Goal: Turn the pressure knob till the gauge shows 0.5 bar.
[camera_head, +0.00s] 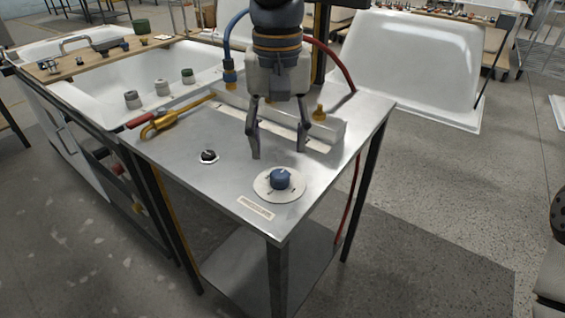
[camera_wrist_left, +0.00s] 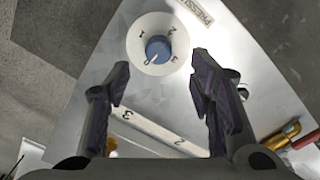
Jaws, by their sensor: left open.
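The blue pressure knob (camera_head: 281,179) sits on a round white dial plate (camera_head: 268,193) near the front of a steel table. The knob (camera_wrist_left: 158,49) also shows in the left wrist view, its white pointer mark towards the lower left, with small figures around it. A long pale strip (camera_wrist_left: 160,133) with the figures 3 and 2 lies in the left wrist view; it may be the gauge scale, and I see no indicator on it. My left gripper (camera_head: 278,154) points down, open and empty, behind and above the knob, apart from it. It also shows in the left wrist view (camera_wrist_left: 161,73).
A small black knob (camera_head: 208,156) is left of the dial. A yellow tool with a red handle (camera_head: 165,116) lies at the table's left. Blue (camera_head: 232,32) and red (camera_head: 338,62) hoses rise behind. White tubs (camera_head: 411,60) stand around. The table front is clear.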

